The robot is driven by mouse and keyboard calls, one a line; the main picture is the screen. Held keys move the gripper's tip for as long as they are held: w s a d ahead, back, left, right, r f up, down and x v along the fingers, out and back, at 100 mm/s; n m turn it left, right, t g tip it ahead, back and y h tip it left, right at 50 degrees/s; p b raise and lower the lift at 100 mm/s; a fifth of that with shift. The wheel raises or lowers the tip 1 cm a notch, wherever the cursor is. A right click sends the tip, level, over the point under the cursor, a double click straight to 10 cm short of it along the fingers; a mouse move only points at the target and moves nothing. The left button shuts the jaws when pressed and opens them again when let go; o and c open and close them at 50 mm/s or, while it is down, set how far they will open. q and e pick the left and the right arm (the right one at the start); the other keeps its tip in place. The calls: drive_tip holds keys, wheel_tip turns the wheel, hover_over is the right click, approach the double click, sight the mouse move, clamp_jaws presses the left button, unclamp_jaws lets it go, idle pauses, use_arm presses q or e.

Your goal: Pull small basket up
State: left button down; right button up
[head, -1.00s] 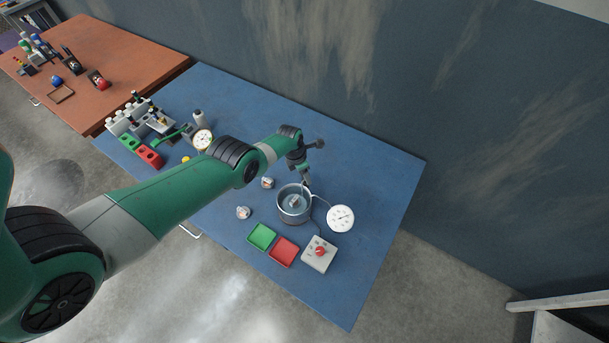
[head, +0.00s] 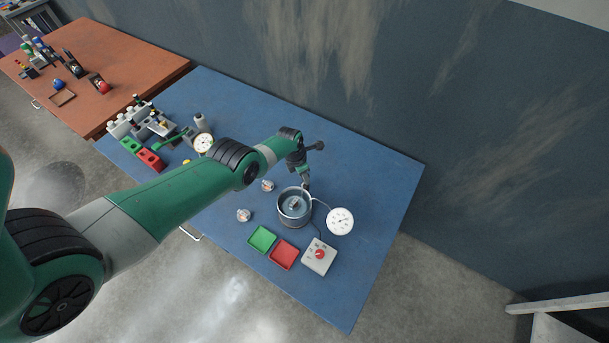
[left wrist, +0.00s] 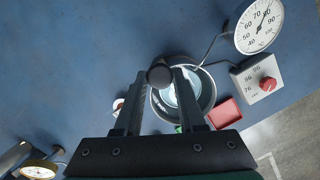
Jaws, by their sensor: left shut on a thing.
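A round metal pot (head: 294,222) holding pale liquid stands on the blue table. The small basket (head: 295,203) shows as a small shape inside it, too small to make out well. My left gripper (head: 305,184) is at the pot's far rim. In the left wrist view the left gripper (left wrist: 159,73) has its fingers on either side of a dark round knob (left wrist: 159,74), shut on it. The knob appears to be the end of the basket's handle; the fingers hide part of the pot (left wrist: 209,92). My right gripper is not in view.
A white dial gauge (head: 340,220) with a wire to the pot and a control box with a red knob (head: 319,257) stand close by. Green (head: 262,240) and red (head: 284,254) trays lie in front. Two small round parts (head: 244,215) lie left of the pot.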

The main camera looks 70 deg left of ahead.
use_arm(q)
drive_tip(key=shift+r+p, duration=2.3)
drive_tip(key=shift+r, duration=0.2)
drive_tip(key=c, duration=0.6)
unclamp_jaws()
drive_tip(key=shift+o, duration=0.2)
wheel_tip(320, 180, up, 5)
drive_tip(key=p, duration=0.5)
